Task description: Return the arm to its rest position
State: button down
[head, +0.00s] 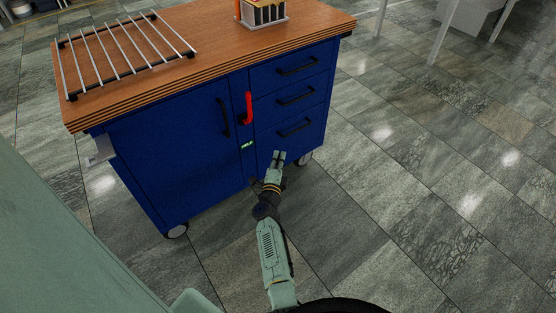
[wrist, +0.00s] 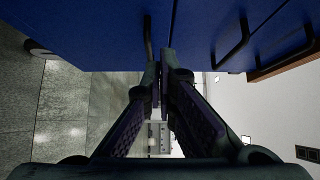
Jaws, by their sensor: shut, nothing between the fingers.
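My gripper (head: 278,157) is in front of the lower drawers of a blue cabinet (head: 180,150) in the head view. My arm stretches forward from the bottom of the picture to it. In the wrist view my gripper (wrist: 160,70) shows its two fingers close together, with nothing between them. The blue cabinet front (wrist: 90,25) fills the top of the wrist view. I cannot tell whether the fingertips touch it.
The cabinet has black handles, a red handle (head: 247,107) and a wooden top (head: 200,45). A wire rack (head: 120,50) and a small box (head: 262,12) stand on top. Tiled floor (head: 420,180) is clear to the right. White legs (head: 442,35) stand at the back right.

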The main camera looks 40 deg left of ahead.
jog(key=shift+v, duration=1)
